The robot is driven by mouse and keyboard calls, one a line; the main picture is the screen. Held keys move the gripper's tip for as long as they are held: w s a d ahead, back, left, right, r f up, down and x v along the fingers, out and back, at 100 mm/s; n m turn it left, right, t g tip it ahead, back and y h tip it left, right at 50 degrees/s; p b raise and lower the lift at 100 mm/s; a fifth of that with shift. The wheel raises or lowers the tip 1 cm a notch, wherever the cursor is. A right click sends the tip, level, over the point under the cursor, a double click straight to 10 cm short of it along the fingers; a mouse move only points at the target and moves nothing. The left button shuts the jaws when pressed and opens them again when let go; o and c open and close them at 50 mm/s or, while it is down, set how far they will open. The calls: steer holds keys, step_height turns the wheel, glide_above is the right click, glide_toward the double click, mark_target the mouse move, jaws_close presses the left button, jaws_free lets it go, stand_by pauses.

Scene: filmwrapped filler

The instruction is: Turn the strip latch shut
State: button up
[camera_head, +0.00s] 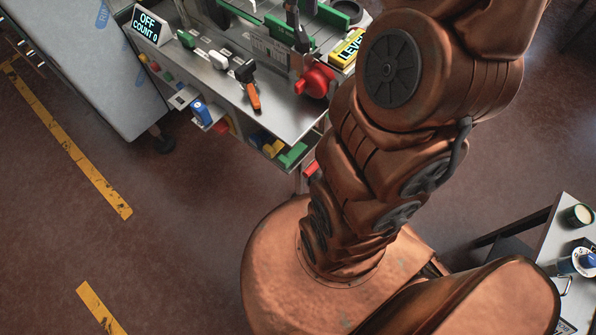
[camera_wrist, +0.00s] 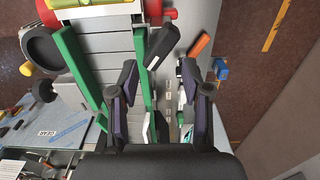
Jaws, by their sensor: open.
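I cannot tell for certain which part is the strip latch. A lever with an orange grip (camera_head: 253,96) and a black head sticks out over the front of the metal machine top in the head view. The orange grip (camera_wrist: 198,46) also shows in the wrist view, with a black lever (camera_wrist: 163,45) just left of it. My gripper (camera_wrist: 159,72) is open and empty in the wrist view, its two dark fingers spread over the green strips (camera_wrist: 140,65) and grey bed. The orange grip lies beyond the right fingertip. My arm hides part of the machine in the head view.
A red knob (camera_head: 316,81) and a yellow level label (camera_head: 347,48) sit right of the orange grip. A sign (camera_head: 149,25) reads "OFF COUNT 0". A grey cabinet (camera_head: 105,65) stands at left. A side table (camera_head: 553,243) is at lower right. Floor in front is clear.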

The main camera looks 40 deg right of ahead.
steer(key=shift+a+r+b, duration=0.1)
steer(key=shift+r+b, duration=0.2)
steer(key=shift+r, duration=0.65)
steer(key=s+a+f+b, duration=0.2)
steer(key=s+a+f, duration=0.15)
steer(key=a, duration=0.25)
steer(key=s+a+f+b, duration=0.1)
steer(key=s+a+f, duration=0.2)
steer(key=s+a, duration=0.25)
steer(key=s+a+f+m+g+b, duration=0.1)
steer(key=s+a+f+m+b, duration=0.1)
steer(key=s+a+f, duration=0.4)
steer(key=shift+s+f+m+g+b, duration=0.35)
steer(key=shift+s+f+b, duration=0.55)
steer(key=shift+s+f, duration=2.1)
steer(key=shift+s+a+r, duration=0.1)
steer(key=shift+s+r, duration=0.6)
steer(key=shift+r, duration=0.05)
steer(key=shift+s, duration=0.1)
steer(key=shift+c, duration=0.6)
